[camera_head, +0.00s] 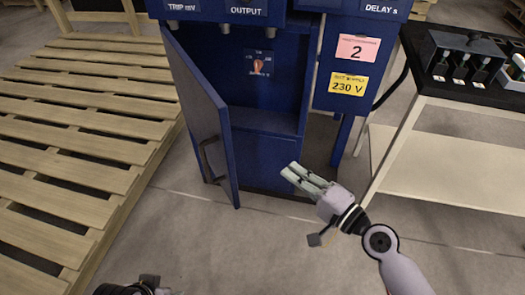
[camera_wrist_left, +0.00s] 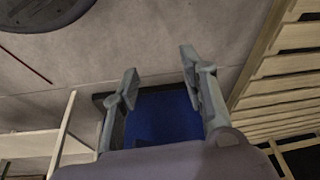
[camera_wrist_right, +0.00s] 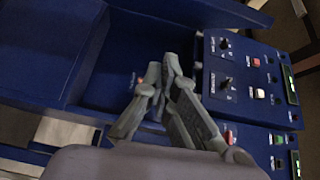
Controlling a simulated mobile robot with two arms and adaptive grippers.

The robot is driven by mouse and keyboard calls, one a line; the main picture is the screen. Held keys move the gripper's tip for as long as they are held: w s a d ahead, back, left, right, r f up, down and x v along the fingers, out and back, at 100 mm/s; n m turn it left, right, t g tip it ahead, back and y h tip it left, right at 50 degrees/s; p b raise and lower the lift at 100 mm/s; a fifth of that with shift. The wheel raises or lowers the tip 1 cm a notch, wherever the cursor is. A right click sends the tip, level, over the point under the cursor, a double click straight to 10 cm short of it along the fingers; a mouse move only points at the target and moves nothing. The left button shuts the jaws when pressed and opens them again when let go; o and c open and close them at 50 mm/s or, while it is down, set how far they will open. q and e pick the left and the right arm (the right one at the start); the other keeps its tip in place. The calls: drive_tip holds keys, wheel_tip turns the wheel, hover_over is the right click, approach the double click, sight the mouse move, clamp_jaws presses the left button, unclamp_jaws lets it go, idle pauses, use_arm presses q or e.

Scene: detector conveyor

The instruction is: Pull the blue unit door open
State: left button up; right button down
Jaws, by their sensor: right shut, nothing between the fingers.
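The blue unit (camera_head: 270,125) stands in the middle of the head view. Its door (camera_head: 201,105) is hinged on the left and stands well open, swung out toward me. A dark handle (camera_head: 209,158) sits on the door near its free edge. My right gripper (camera_head: 296,173) is shut and empty, in front of the lower right of the cabinet and apart from the handle. In the right wrist view its fingertips (camera_wrist_right: 162,68) meet in front of the blue unit. My left gripper (camera_wrist_left: 158,72) is open and empty in the left wrist view; its arm barely shows at the head view's bottom edge.
Wooden pallets (camera_head: 75,139) lie on the floor at the left, close to the open door. A table (camera_head: 465,95) with a black top and a rack (camera_head: 460,62) stands at the right. The floor (camera_head: 230,240) in front of the unit is clear.

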use_arm(q)
drive_tip(key=shift+p+x, duration=1.05)
drive_tip(key=shift+x, duration=1.95)
use_arm(e)
drive_tip(key=w+a, duration=0.5)
drive_tip(key=a, duration=0.5)
drive_tip(key=shift+w+r, duration=0.2)
drive_tip(key=shift+w, duration=0.15)
use_arm(q)
drive_tip(key=shift+s+d, duration=0.1)
drive_tip(key=shift+s, duration=0.1)
use_arm(e)
drive_tip(key=shift+s+a, duration=0.1)
drive_tip(key=shift+a, duration=0.05)
